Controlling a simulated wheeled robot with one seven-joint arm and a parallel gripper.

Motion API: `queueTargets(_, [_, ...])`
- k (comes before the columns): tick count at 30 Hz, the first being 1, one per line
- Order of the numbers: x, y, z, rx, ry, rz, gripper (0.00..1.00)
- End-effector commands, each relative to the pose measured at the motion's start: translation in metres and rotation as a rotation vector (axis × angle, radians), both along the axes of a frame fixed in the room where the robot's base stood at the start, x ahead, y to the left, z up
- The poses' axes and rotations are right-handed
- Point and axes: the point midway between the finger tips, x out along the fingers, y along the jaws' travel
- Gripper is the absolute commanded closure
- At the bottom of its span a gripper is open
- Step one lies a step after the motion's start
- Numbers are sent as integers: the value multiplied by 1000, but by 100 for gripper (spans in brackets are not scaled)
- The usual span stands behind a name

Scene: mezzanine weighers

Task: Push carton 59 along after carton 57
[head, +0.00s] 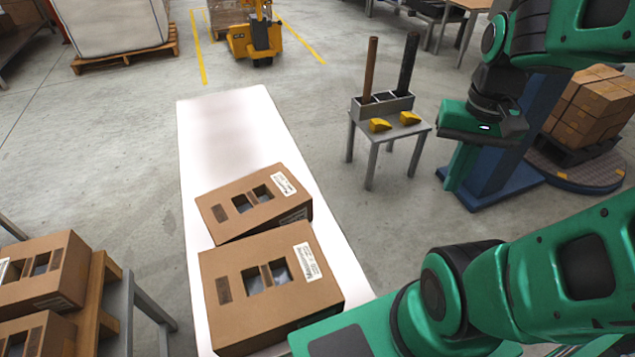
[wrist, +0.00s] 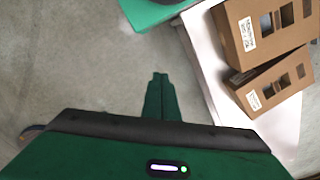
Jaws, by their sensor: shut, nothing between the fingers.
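Two brown cartons with cut-out windows and white labels lie on a long white surface. The near carton (head: 235,313) is close to my body; the far carton (head: 222,204) lies just beyond it, turned at an angle, with their facing edges very close or touching. I cannot read which is 57 or 59. In the wrist view the near carton (wrist: 289,38) is at the upper right and the far carton (wrist: 266,100) below it. My gripper (head: 453,183) is shut and empty, pointing down over the floor, right of the white surface. Its closed fingers also show in the wrist view (wrist: 159,76).
The white surface (head: 225,125) is clear beyond the far carton. A small grey table (head: 365,135) with two upright rods and yellow wedges stands right of it. More cartons (head: 45,275) sit on a wooden pallet at left. A blue machine (head: 505,180) stands behind my gripper.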

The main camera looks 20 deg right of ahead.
Motion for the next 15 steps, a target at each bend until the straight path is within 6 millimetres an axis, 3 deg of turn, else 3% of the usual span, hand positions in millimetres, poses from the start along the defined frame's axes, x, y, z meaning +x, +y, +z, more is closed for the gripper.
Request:
queueTargets(8, [73,4,-22,64,44,-183,100])
queueTargets(15, [133,12,-55,170,87,-358,100])
